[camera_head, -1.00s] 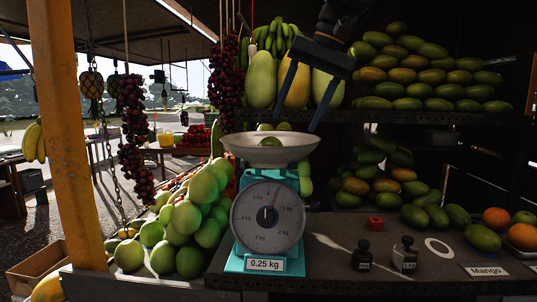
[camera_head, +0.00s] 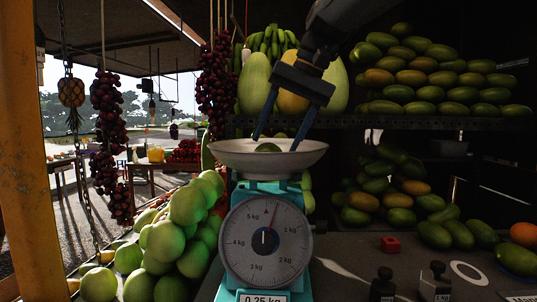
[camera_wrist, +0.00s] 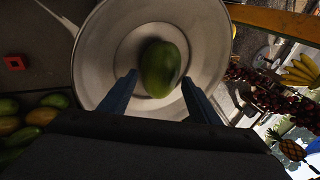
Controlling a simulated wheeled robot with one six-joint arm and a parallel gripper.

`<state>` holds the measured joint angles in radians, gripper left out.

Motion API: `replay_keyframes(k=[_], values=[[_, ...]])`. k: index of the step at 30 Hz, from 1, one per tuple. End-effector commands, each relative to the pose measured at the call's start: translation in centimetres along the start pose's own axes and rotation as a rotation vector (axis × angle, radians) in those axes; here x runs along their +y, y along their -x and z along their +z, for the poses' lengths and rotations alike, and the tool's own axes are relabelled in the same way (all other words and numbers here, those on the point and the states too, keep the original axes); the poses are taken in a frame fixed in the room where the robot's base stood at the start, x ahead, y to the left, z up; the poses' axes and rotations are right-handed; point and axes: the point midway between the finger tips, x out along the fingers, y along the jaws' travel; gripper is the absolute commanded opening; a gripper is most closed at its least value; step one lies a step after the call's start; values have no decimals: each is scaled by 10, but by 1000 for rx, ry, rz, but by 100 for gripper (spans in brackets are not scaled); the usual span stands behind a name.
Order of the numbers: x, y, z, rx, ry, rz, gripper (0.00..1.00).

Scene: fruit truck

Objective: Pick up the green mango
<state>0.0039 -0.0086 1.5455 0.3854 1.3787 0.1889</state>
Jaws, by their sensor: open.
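A green mango (camera_wrist: 160,68) lies in the pale round pan (camera_wrist: 101,62) of a weighing scale. The scale (camera_head: 266,240) is teal with a white dial. My gripper (camera_head: 274,143) is open, pointing down over the pan, its two blue-grey fingers spread. In the wrist view my gripper's fingertips (camera_wrist: 159,77) stand apart on either side of the mango's near end, with gaps on both sides. The mango's underside is hidden.
A pile of green fruit (camera_head: 179,236) stands left of the scale. Dark weights (camera_head: 383,284) and a small red block (camera_head: 390,244) lie on the counter at right. A shelf (camera_head: 400,122) with many mangoes is behind. Grapes (camera_head: 215,85) hang at upper left.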

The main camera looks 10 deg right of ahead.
Motion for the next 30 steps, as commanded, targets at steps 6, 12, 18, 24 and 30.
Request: replay_keyframes(k=[6, 12, 18, 24, 30], values=[[0, -24, 1, 0, -1, 0, 57], [1, -28, 1, 1, -1, 0, 57], [1, -27, 1, 1, -1, 0, 40], [1, -27, 0, 2, -1, 0, 40], [-1, -22, -1, 3, -1, -1, 40]])
